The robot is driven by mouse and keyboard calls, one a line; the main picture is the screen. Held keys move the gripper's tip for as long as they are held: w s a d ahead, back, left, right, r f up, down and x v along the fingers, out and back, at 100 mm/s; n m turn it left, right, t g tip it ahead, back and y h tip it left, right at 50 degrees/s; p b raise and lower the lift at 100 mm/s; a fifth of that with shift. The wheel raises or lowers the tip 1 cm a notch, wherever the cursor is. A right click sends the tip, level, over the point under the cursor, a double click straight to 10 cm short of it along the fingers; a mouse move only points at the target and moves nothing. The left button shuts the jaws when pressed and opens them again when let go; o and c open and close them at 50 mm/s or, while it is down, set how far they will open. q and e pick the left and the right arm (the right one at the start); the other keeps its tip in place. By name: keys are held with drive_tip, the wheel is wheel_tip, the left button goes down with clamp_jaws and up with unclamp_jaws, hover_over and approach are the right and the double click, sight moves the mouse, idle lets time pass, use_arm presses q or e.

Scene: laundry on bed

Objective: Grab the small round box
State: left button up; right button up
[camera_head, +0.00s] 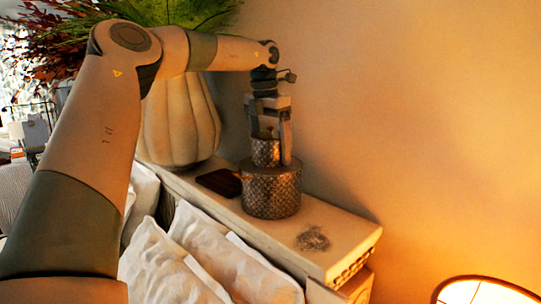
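The small round box (265,153) is a grey, woven-looking cylinder with a small knob on its lid. It stands upright on top of a larger round box (271,192) of the same pattern. My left gripper (270,142) points down from above, with its fingers on either side of the small box. The right finger shows along the box's right side, and the left finger's tip is hidden. I cannot tell whether the fingers press on the box. My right gripper is not in view.
The boxes stand on a narrow pale shelf (245,212) against the wall. A large ribbed vase (180,128) with plants stands to the left. A dark flat object (219,183) and a grey wiry patch (313,239) lie nearby. White pillows (235,262) are in front. A lit lamp (485,292) is lower right.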

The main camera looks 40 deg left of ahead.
sight(275, 135)
use_arm(q)
drive_tip(key=shift+r, duration=0.1)
idle(0.3)
drive_tip(key=shift+r+b, duration=0.65)
drive_tip(key=shift+r, duration=0.1)
wheel_tip(275, 135, up, 2)
drive_tip(key=shift+r+b, duration=0.1)
drive_tip(key=shift+b, duration=0.35)
drive_tip(key=shift+d+r+b, duration=0.35)
drive_tip(key=shift+d+b, duration=0.15)
drive_tip(key=shift+d, duration=0.3)
drive_tip(key=d+r, duration=0.6)
drive_tip(key=d, duration=0.4)
drive_tip(key=shift+s+r, duration=0.25)
drive_tip(key=shift+s, duration=0.1)
drive_tip(key=shift+d+f, duration=0.1)
drive_tip(key=shift+f, duration=0.05)
